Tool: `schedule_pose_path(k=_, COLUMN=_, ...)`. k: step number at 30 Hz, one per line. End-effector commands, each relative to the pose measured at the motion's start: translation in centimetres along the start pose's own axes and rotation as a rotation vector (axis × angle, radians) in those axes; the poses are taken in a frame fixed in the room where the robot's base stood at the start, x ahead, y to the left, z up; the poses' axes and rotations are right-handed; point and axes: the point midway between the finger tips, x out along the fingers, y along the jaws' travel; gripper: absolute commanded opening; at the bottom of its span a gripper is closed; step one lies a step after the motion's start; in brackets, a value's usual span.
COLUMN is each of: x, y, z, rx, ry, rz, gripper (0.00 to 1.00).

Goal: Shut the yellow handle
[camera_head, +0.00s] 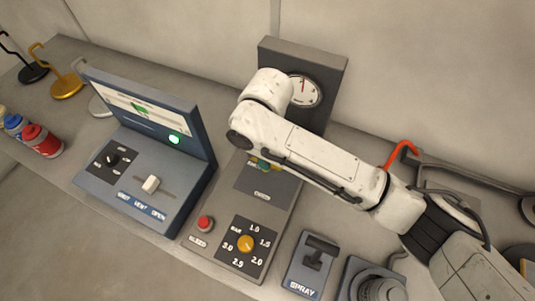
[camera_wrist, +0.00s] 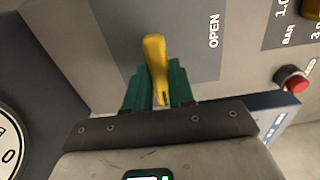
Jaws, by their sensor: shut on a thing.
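The yellow handle (camera_wrist: 154,55) stands out from the grey panel in the wrist view. My gripper (camera_wrist: 160,90) is shut on its lower part, with a green finger on each side. The handle's free end reaches beyond the fingers, near the OPEN label (camera_wrist: 213,30). In the head view, my arm hides most of the handle. Only the green fingertips of my gripper (camera_head: 263,165) show there, over the dark plate on the grey panel.
A pressure gauge (camera_head: 303,90) is behind my arm. A red button (camera_head: 205,223) and a yellow-orange dial (camera_head: 245,243) are on the same panel, nearer the front. A blue-grey console (camera_head: 135,178) stands close on the left. A SPRAY lever box (camera_head: 311,265) is to the right.

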Motion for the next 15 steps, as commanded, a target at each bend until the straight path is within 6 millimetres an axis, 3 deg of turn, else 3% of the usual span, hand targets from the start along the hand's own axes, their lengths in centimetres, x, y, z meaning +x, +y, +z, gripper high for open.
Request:
schedule_pose_path(k=9, x=0.04, y=-0.03, z=-0.04, rx=0.000, ry=0.001, rz=-0.001, gripper=0.49)
schedule_pose_path(k=15, x=-0.02, y=-0.01, z=-0.04, rx=0.000, ry=0.002, rz=-0.001, gripper=0.49)
